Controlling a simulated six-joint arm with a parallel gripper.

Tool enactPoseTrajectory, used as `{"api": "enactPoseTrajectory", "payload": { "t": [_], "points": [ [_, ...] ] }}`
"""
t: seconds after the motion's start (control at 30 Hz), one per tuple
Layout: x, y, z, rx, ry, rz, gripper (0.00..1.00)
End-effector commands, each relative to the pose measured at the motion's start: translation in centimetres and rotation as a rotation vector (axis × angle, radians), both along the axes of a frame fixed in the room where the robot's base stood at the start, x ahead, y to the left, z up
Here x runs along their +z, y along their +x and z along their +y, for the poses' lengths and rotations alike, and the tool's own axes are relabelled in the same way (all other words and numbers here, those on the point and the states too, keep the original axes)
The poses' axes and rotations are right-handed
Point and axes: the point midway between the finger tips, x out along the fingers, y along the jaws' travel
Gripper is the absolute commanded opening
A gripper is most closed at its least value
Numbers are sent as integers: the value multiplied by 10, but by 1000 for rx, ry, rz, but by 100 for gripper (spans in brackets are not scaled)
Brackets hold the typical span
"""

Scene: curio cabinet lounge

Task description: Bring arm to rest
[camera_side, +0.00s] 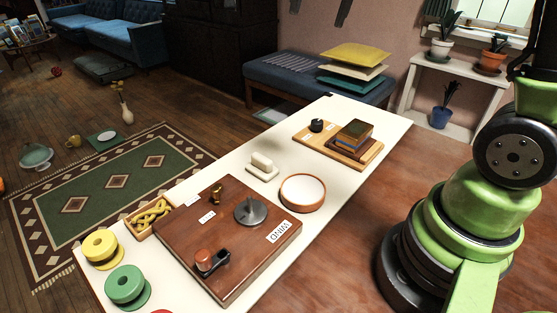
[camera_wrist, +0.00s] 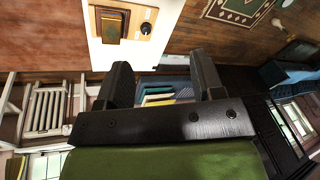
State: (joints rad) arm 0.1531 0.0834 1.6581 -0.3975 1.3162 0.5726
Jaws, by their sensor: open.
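My gripper (camera_wrist: 160,59) shows in the wrist view with its two dark fingers spread wide apart and nothing between them. It is out of frame in the side view, where my green arm stands at the right edge, clear of the white table (camera_side: 232,165). In the wrist view the gripper is up in the air, with the room behind it. A wooden board (camera_side: 366,151) with stacked book-like blocks (camera_side: 354,133) and a small dark object (camera_side: 316,126) lies at the table's far end; the board also shows in the wrist view (camera_wrist: 137,33).
A brown board marked WIND (camera_side: 215,262) with a metal disc and a crank, a round white-topped dish (camera_side: 303,191), a white block (camera_side: 262,166), and yellow (camera_side: 101,247) and green (camera_side: 125,285) spools stand on the table. A cushioned bench (camera_side: 285,83) and plant shelf (camera_side: 462,68) are beyond.

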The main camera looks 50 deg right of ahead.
Motion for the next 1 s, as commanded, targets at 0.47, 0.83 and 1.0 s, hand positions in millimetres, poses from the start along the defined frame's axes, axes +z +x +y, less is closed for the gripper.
{"api": "enactPoseTrajectory", "payload": {
  "t": [0.47,0.83,1.0],
  "points": [
    [-15,-136,72,642,-74,-336,61],
    [-24,-149,77,705,-94,-375,61],
    [-24,-149,77,704,-94,-374,61]
  ]
}}
